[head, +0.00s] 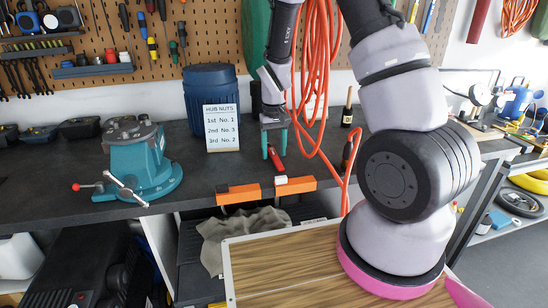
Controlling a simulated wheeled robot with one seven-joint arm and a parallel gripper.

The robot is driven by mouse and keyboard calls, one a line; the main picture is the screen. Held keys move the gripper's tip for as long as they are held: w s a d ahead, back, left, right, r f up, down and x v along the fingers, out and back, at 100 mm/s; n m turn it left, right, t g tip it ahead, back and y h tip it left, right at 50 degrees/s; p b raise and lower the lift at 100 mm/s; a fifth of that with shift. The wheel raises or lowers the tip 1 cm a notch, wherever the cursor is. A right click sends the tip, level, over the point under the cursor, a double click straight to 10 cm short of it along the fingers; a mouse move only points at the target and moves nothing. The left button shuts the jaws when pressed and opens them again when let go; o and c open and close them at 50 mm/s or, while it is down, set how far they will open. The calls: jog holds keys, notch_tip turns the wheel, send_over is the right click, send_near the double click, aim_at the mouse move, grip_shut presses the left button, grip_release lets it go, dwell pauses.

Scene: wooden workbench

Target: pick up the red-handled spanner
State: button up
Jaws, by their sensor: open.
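A small red object, seemingly the red handle of the spanner (275,160), lies on the dark workbench near its front edge. Its metal end cannot be made out. My gripper (274,150) points down over the bench with its two teal fingers apart. The red handle shows between and just below the fingertips. I cannot tell whether the fingers touch it or how high they are above the bench.
A teal vise (140,160) stands on the left of the workbench (60,185). A blue drum (210,90) and a white hub-nut sign (221,128) stand behind. Orange blocks (238,194) sit at the front edge. An orange cable (318,80) hangs right of my gripper, with a small dark bottle (347,113) beyond.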

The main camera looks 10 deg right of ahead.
jog(key=shift+f, duration=0.25)
grip_shut()
dwell(1.3)
